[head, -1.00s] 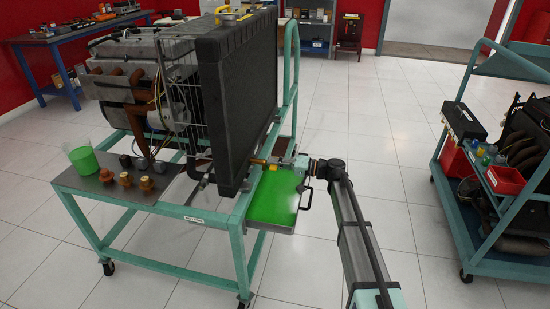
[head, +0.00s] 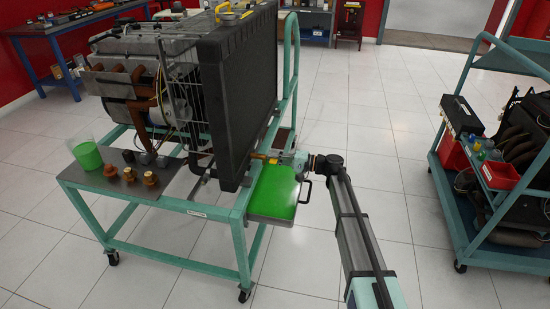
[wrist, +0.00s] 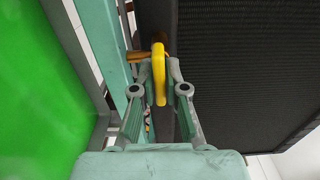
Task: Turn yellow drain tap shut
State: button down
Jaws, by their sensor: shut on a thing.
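The yellow drain tap handle (wrist: 159,74) stands between my fingertips in the wrist view, in front of the black radiator (wrist: 245,60). My gripper (wrist: 159,84) is shut on the handle, one finger on each side. A brass-coloured stem (wrist: 136,57) shows to the left of the handle. In the head view my gripper (head: 287,158) reaches in from the right at the radiator's (head: 240,100) lower corner, above a tray of green liquid (head: 273,192). The tap is small there and mostly hidden by my gripper.
The teal stand frame (head: 238,225) carries the engine and radiator. A beaker of green liquid (head: 88,156) and several brass fittings (head: 150,178) stand on its shelf. A second teal cart (head: 455,215) is at the right. The floor between is clear.

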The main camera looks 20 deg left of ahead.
jog(key=c, duration=1.2)
grip_release()
jog(key=shift+c, duration=0.2)
jog(key=w+d, duration=0.1)
jog(key=d, duration=1.1)
jog(key=shift+w, duration=0.2)
jog(key=shift+a, duration=0.1)
